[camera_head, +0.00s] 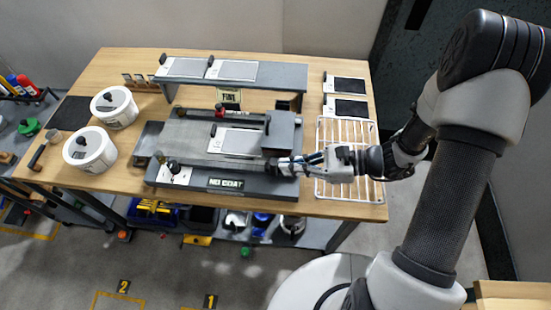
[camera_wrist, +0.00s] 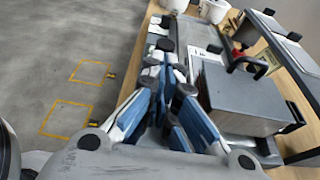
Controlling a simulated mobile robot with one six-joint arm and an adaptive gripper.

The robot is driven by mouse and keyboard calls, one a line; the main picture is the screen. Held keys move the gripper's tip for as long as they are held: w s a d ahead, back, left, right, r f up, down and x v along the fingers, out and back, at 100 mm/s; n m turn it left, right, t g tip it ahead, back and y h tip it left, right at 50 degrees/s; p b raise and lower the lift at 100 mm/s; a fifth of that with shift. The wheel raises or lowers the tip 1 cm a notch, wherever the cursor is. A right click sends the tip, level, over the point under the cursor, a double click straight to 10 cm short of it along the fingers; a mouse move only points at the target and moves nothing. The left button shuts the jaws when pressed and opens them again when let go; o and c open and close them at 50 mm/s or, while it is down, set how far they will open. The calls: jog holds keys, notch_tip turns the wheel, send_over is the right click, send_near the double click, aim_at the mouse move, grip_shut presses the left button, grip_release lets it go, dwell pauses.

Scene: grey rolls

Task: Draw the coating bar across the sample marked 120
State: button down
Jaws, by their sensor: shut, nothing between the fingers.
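The coating machine (camera_head: 215,172) stands in the middle of the wooden table, with a plate marked "NO COAT" on its front. A pale sample panel (camera_head: 240,141) lies on its bed. A dark bar (camera_head: 235,117) runs along the back of the bed; I cannot tell whether it is the coating bar. A grey block (camera_head: 283,137) sits at the bed's right end and shows large in the wrist view (camera_wrist: 245,98). My gripper (camera_head: 284,166) is shut and empty, just in front of this block, pointing left. It also shows in the wrist view (camera_wrist: 172,105). The marking 120 is not readable.
A raised grey shelf (camera_head: 285,76) with panels stands at the back. Two white tubs (camera_head: 90,150) stand at the left. A white wire rack (camera_head: 345,130) and two black-and-white panels (camera_head: 345,107) lie at the right. A black knob (camera_head: 172,166) stands at the machine's front left.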

jog(key=shift+a, duration=0.35)
jog(key=a+b, duration=0.1)
jog(key=a, duration=1.4)
jog(key=shift+w+a+b, duration=0.25)
jog(key=shift+b, duration=0.05)
dwell(3.5)
jog(key=shift+d, duration=0.1)
jog(key=d, duration=0.3)
jog(key=shift+d, duration=0.4)
dwell(0.5)
